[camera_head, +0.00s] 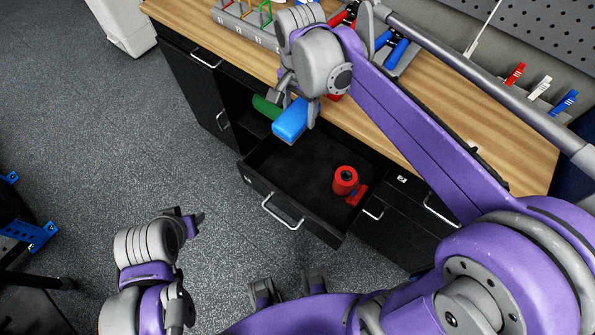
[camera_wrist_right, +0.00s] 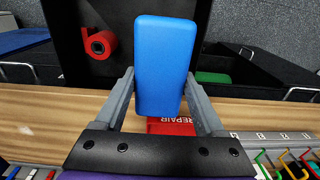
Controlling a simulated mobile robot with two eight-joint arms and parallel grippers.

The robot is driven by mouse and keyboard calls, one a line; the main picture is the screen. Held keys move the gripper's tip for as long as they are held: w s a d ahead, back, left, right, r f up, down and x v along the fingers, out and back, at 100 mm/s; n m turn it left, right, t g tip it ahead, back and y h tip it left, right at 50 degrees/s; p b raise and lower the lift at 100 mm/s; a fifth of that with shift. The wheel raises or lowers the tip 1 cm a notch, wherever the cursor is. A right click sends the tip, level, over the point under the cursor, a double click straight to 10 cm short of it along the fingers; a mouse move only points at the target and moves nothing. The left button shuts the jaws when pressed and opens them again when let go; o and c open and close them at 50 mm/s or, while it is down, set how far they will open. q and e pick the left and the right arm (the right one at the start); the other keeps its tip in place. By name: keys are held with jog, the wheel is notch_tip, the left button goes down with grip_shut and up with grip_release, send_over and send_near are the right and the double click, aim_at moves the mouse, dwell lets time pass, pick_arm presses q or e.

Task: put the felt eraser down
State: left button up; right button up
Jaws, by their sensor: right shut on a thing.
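The felt eraser appears as a blue block (camera_head: 290,120) with rounded edges. My right gripper (camera_head: 298,108) is shut on it and holds it up near the bench's front edge, above the back left part of the open drawer (camera_head: 290,175). In the right wrist view the eraser (camera_wrist_right: 165,65) stands between the two fingers of the gripper (camera_wrist_right: 165,100), with its broad face to the camera. My left gripper (camera_head: 190,222) is low at the left over the floor; its fingers show too little to tell their opening.
A red tape-like roll (camera_head: 345,180) lies in the drawer's right part; the left part looks bare. A green object (camera_head: 266,107) is beside the eraser in the picture. A red item marked REPAIR (camera_wrist_right: 170,127) is on the wooden bench (camera_head: 500,140). Tool racks (camera_head: 245,22) stand behind.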

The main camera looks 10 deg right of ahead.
notch_tip(320, 180, down, 12)
jog(key=b, duration=0.7)
send_over(299, 164)
notch_tip(299, 164, down, 6)
pick_arm(q)
notch_tip(299, 164, down, 10)
jog(key=b, duration=0.1)
jog(key=shift+s+f+g, duration=0.2)
jog(key=shift+s+g, duration=0.1)
jog(key=shift+s, duration=0.15)
pick_arm(e)
jog(key=shift+f, duration=2.05)
jog(key=shift+s, duration=0.1)
jog(key=shift+f, duration=0.2)
pick_arm(q)
jog(key=shift+f, duration=0.15)
pick_arm(e)
jog(key=o, duration=1.3)
jog(key=shift+r, duration=0.1)
